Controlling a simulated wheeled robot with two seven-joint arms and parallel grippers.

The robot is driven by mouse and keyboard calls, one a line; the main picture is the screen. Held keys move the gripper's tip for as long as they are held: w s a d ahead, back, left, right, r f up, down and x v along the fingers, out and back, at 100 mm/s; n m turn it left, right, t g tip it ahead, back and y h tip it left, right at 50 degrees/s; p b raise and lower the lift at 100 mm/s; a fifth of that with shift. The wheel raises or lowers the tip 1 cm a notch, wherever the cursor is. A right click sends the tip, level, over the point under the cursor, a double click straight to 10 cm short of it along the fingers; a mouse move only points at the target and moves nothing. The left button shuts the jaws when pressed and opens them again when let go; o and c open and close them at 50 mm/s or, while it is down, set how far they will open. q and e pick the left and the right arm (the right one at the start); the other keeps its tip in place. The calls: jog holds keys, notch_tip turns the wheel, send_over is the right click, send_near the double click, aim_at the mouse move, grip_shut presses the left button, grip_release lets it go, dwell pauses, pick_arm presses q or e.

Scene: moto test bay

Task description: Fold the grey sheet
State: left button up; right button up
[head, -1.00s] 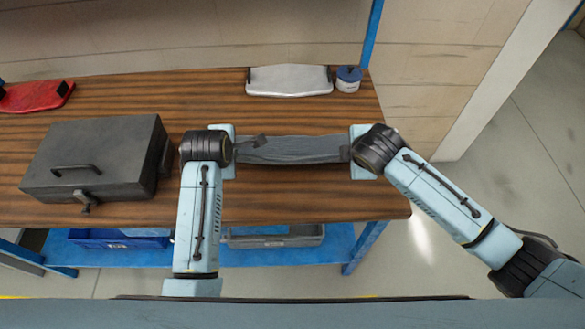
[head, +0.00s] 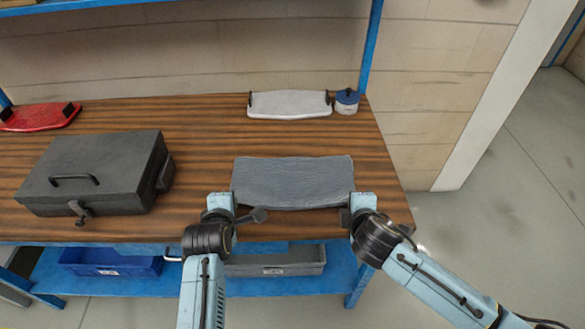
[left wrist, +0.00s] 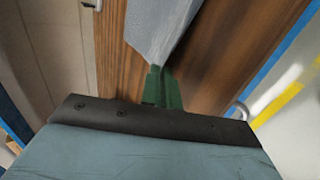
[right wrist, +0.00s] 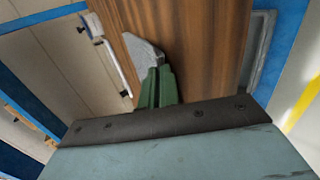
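The grey sheet (head: 293,182) lies as a wide, fairly flat rectangle near the right front of the wooden table. My left gripper (head: 240,213) is at its near left corner, and my right gripper (head: 347,212) is at its near right corner. In the left wrist view the green fingers (left wrist: 161,88) are close together on the sheet's edge (left wrist: 160,30). In the right wrist view the fingers (right wrist: 157,88) also meet a corner of the sheet (right wrist: 143,50). Both grippers look shut on it. The fingertips are partly hidden in the head view.
A dark toolbox (head: 95,172) stands left of the sheet. A white-grey handled item (head: 290,104) and a blue-lidded tub (head: 346,102) are behind it. A red item (head: 40,118) lies far left. Bins (head: 110,262) sit on the lower shelf. Bare table lies behind the sheet.

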pick_arm(q)
jog(key=o, duration=0.8)
jog(key=shift+c, duration=0.2)
pick_arm(e)
jog(key=o, duration=0.8)
jog(key=shift+c, duration=0.2)
pick_arm(q)
jog(key=shift+r, duration=0.1)
pick_arm(e)
jog(key=shift+r, duration=0.1)
